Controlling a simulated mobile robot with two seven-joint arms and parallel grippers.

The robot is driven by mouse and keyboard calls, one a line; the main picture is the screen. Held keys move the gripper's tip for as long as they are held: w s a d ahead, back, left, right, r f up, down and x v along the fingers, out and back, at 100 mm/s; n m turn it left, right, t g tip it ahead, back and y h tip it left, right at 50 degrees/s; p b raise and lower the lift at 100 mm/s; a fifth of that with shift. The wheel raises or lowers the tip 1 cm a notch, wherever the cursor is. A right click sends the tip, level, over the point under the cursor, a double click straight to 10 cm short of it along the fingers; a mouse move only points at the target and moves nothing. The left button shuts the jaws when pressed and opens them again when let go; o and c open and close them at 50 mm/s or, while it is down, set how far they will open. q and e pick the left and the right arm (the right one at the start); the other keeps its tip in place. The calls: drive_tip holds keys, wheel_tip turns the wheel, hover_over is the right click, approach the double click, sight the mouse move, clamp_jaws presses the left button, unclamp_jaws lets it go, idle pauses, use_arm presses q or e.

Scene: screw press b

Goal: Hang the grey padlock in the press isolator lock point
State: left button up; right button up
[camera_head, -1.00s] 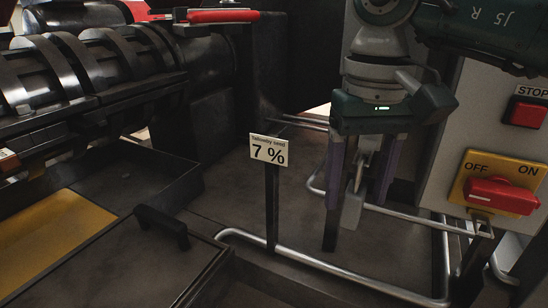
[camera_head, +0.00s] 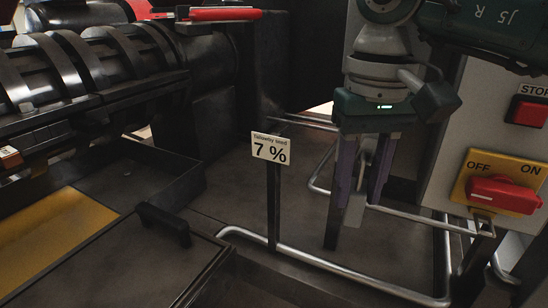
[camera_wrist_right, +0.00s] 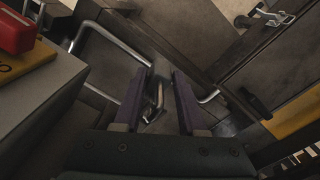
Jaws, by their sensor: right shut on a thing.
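My right gripper (camera_head: 362,198) hangs pointing down in the middle right of the head view, its purple fingers shut on the grey padlock (camera_head: 356,210). The padlock's body shows below the fingertips. In the wrist view its pale shackle (camera_wrist_right: 159,94) shows between the fingers; the rest is partly hidden. The press isolator (camera_head: 474,187) is a yellow OFF/ON plate with a red handle (camera_head: 503,195), to the right of the gripper. A small metal lock point (camera_head: 482,223) sticks out below it, apart from the padlock. My left gripper is not in view.
A bent metal rail (camera_head: 330,268) runs low around the gripper and below the isolator. A red STOP button (camera_head: 527,113) sits above the isolator. A black-handled lid (camera_head: 150,265) lies front left.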

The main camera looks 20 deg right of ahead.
clamp_jaws()
drive_tip(key=o, duration=1)
unclamp_jaws()
drive_tip(key=shift+c, duration=0.2)
